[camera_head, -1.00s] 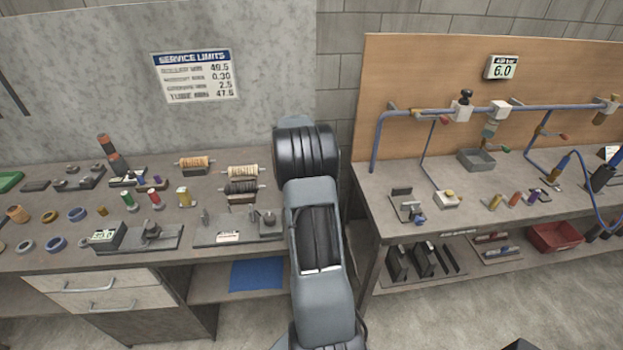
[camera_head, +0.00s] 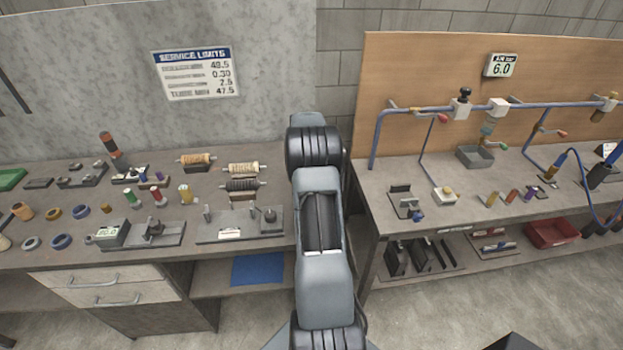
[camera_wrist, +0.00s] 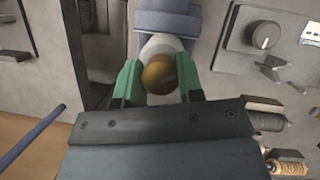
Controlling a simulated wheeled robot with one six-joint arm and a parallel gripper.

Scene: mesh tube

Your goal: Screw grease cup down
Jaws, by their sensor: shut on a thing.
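In the wrist view the grease cup (camera_wrist: 158,76) shows as a round brass-brown cap between my fingers. A pale, rounded collar shows around and behind it, with a blue-grey block (camera_wrist: 167,22) above. My gripper (camera_wrist: 157,80) has two green fingers, one on each side of the cap, and is shut on it. The cap's lower side and any thread are hidden, so I cannot tell how far down it sits. In the head view my own arm hides the gripper and the cup.
In the head view a blue pipe (camera_head: 410,110) runs along the right bench, and spools (camera_head: 244,168) stand on the left bench.

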